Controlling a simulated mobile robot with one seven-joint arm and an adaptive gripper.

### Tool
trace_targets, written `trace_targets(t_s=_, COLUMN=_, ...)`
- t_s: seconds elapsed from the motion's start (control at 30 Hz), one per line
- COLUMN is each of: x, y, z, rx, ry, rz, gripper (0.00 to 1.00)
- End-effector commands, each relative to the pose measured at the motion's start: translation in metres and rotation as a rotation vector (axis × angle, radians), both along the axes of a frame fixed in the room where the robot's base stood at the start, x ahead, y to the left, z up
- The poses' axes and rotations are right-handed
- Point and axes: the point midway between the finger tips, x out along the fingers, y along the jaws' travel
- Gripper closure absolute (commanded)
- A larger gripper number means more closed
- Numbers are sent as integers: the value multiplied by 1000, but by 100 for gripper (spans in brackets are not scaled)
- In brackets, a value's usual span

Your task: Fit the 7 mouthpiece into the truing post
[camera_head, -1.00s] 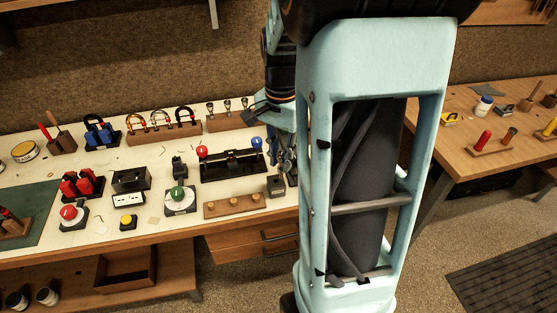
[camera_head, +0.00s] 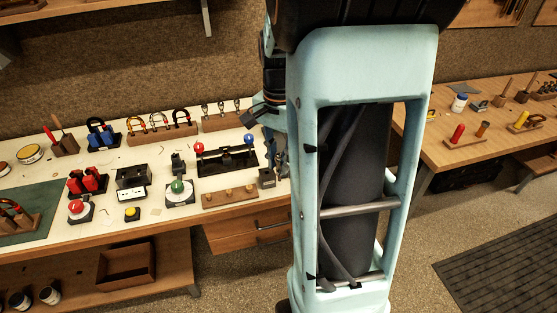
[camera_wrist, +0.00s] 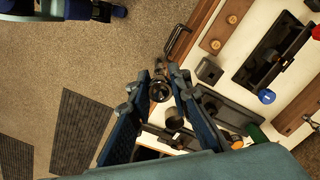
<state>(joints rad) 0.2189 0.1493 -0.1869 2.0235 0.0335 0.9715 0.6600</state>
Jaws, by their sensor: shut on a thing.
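My gripper (camera_wrist: 160,86) is shut on a small metallic mouthpiece (camera_wrist: 160,92), seen rim-on between the fingertips in the wrist view. Any number on it cannot be read. In the head view my gripper (camera_head: 281,160) is mostly hidden behind my arm, over the right end of the white-topped bench. A small dark grey block with a round hole (camera_wrist: 208,70), which looks like the truing post, stands near the bench edge. It also shows in the head view (camera_head: 267,179), just left of and below the gripper. The mouthpiece is apart from it.
A black fixture with red and blue knobs (camera_head: 226,158) stands left of the block. A wooden strip (camera_head: 230,196) lies along the front edge. A wooden rack (camera_head: 222,121) with metal mouthpieces is behind. A second bench (camera_head: 440,147) stands to the right.

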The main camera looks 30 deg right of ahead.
Motion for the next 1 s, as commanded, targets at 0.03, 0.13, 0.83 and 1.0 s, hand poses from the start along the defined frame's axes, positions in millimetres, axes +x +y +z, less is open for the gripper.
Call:
trace_targets(t_s=0.03, x=0, y=0, z=0, rx=0, ry=0, rz=0, gripper=100)
trace_targets(t_s=0.13, x=0, y=0, z=0, rx=0, ry=0, rz=0, gripper=100)
trace_targets(t_s=0.83, x=0, y=0, z=23, rx=-1, ry=0, rz=0, gripper=100)
trace_targets(t_s=1.0, x=0, y=0, z=31, rx=0, ry=-1, rz=0, gripper=100)
